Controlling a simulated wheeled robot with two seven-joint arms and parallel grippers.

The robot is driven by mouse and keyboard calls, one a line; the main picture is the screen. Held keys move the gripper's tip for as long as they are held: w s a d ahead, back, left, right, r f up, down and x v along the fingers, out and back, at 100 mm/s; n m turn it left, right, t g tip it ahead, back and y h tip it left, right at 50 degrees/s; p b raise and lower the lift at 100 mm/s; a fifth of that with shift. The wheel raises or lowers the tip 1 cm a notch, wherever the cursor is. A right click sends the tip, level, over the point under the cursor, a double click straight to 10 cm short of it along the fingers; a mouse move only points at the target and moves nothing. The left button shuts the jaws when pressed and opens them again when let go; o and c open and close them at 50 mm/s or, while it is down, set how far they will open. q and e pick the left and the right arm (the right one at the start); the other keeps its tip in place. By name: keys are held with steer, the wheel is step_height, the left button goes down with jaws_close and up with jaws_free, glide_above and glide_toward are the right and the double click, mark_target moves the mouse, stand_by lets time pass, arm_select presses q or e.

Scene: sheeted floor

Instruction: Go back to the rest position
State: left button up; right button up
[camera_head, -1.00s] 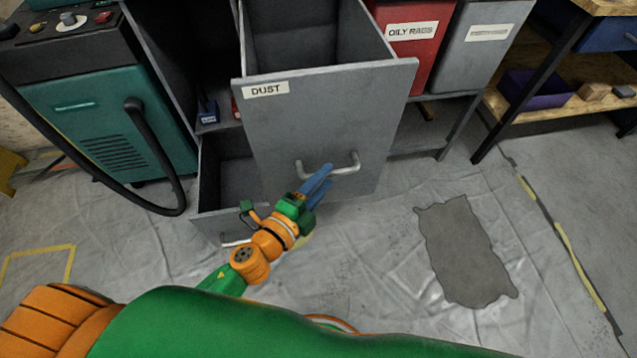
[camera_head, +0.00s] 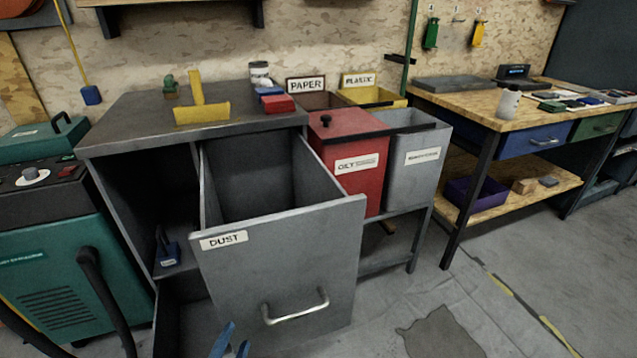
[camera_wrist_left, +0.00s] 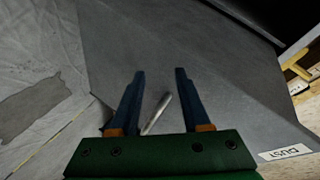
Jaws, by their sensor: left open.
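My left gripper (camera_head: 230,346) shows only its blue fingertips at the bottom edge of the head view, below and left of the handle of the DUST drawer. In the left wrist view the gripper (camera_wrist_left: 156,95) is open with nothing between its fingers. The DUST drawer (camera_head: 260,272) is pulled out and its inside looks empty. Its metal handle (camera_head: 295,307) also shows beyond the fingers in the left wrist view (camera_wrist_left: 157,113), apart from them as far as I can tell. My right gripper is in neither view.
A teal machine (camera_head: 50,270) with a black hose stands at left. A red bin (camera_head: 350,150) and a grey bin (camera_head: 418,165) stand right of the drawer, then a wooden workbench (camera_head: 530,105). Floor at right is free.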

arm_select(q)
steer(key=s+f+n+g, duration=0.4)
steer(key=s+n+g, duration=0.1)
steer(key=s, duration=0.2)
steer(key=s+f+n+g, duration=0.3)
steer(key=s+n+g, duration=0.15)
steer(key=s, duration=0.25)
step_height(320, 180, down, 15)
steer(key=g, duration=0.2)
steer(key=s+a+f, duration=0.3)
steer(key=s+f, duration=0.9)
step_height(320, 180, up, 22)
steer(key=s+g+p, duration=0.1)
steer(key=s+p, duration=0.1)
steer(key=p, duration=2)
steer(key=shift+d+m, duration=0.35)
